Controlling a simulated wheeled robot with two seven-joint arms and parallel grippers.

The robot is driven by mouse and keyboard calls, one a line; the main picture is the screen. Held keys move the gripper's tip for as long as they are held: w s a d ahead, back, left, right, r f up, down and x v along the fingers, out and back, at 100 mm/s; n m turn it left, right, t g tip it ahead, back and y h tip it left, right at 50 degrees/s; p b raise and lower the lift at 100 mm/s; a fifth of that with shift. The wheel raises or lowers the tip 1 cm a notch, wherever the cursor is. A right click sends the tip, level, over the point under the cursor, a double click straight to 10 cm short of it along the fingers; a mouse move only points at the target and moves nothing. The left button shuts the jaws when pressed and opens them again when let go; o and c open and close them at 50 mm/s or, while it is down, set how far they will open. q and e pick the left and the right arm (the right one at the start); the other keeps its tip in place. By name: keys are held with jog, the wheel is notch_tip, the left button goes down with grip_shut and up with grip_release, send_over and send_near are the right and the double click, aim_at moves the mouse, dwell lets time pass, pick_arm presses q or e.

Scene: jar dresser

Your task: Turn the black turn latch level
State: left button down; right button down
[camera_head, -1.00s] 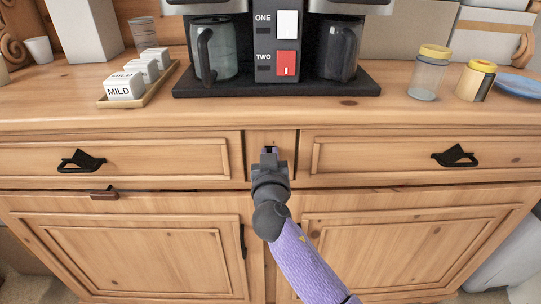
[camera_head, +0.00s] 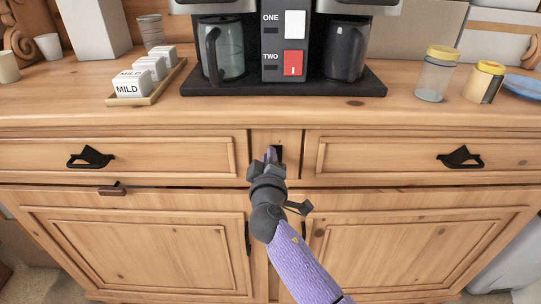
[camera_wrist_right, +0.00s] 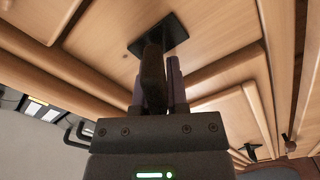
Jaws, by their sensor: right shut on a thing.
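The black turn latch has a dark square plate (camera_wrist_right: 172,32) on the wooden strip between the two drawers, and its black lever (camera_wrist_right: 152,80) stands out from it towards me in the right wrist view. My right gripper (camera_wrist_right: 157,85) has one purple finger on each side of the lever and is shut on it. In the head view my right gripper (camera_head: 271,158) reaches the strip and covers most of the latch; only a dark bit of the plate (camera_head: 278,151) shows. I cannot tell exactly how far the lever is turned. My left gripper is not in view.
Drawers with black pulls (camera_head: 90,157) (camera_head: 460,157) flank the strip. A small dark catch (camera_head: 112,189) sits above the left door. A coffee machine (camera_head: 284,83), white blocks (camera_head: 132,85) on a tray and yellow-lidded jars (camera_head: 434,75) stand on the dresser top.

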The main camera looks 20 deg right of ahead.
jog(key=shift+a+f+n+p, duration=0.1)
jog(key=shift+f+n+p, duration=0.15)
jog(key=shift+n, duration=1.25)
jog(key=shift+a+f+n+p, duration=0.15)
jog(key=shift+f+n, duration=0.15)
jog(key=shift+n, duration=1.2)
jog(key=shift+d, duration=0.1)
jog(key=c, duration=0.6)
grip_release()
jog(key=shift+c, duration=0.2)
